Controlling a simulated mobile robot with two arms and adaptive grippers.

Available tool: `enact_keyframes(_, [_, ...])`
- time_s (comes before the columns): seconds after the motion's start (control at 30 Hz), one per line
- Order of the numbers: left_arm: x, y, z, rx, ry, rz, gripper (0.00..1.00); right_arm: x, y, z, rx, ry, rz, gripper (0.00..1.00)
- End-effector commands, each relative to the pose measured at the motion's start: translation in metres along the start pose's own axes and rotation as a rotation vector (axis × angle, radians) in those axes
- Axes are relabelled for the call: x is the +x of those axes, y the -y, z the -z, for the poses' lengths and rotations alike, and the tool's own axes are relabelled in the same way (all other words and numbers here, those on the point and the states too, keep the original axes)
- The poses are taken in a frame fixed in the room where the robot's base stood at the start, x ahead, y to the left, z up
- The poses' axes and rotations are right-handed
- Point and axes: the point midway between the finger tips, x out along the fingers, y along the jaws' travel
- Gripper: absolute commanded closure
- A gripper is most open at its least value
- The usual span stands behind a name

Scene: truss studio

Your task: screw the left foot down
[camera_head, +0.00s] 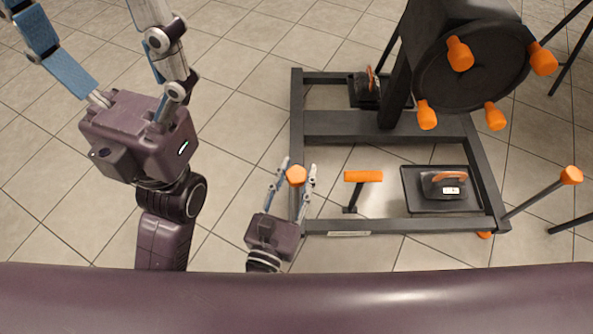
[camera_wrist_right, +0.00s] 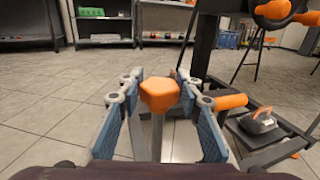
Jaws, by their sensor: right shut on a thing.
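The left foot's orange faceted knob (camera_head: 296,175) stands at the left side of the dark base frame (camera_head: 297,110). My right gripper (camera_head: 296,172) reaches it from the front, its two blue-padded fingers shut on the knob from either side. The knob (camera_wrist_right: 160,93) also shows between the fingers in the right wrist view, on an upright grey stem. The stem's lower end is hidden. My left gripper (camera_head: 88,12) is at the upper left, fingers wide apart and empty, away from the frame.
An orange T-handle (camera_head: 363,176) stands just right of the knob. A black tray (camera_head: 408,190) bears a dark block with an orange handle (camera_head: 443,186). A dark wheel (camera_head: 475,70) with orange knobs overhangs the frame. Tiled floor at left is clear.

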Motion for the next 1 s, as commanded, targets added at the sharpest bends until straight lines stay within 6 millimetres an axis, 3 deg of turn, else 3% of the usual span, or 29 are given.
enact_keyframes(0.43, [-0.001, 0.0, 0.0, -0.001, 0.002, -0.001, 0.18, 0.001, 0.001, -0.001, 0.001, 0.002, 0.011, 0.92])
enact_keyframes(0.47, [-0.001, 0.0, 0.0, -0.001, 0.002, -0.001, 0.18, 0.001, 0.001, -0.001, 0.001, 0.003, 0.011, 0.64])
enact_keyframes(0.6, [-0.001, 0.0, -0.001, 0.0, 0.002, -0.001, 0.18, 0.001, 0.001, -0.001, 0.001, 0.002, 0.01, 0.49])
enact_keyframes(0.87, [-0.001, 0.0, 0.0, 0.001, 0.001, -0.006, 0.18, 0.0, 0.0, 0.0, 0.0, 0.001, 0.009, 0.49])
enact_keyframes(1.0, [-0.001, 0.0, 0.0, 0.001, 0.001, -0.005, 0.18, -0.011, 0.0, 0.0, -0.001, 0.0, 0.008, 0.49])
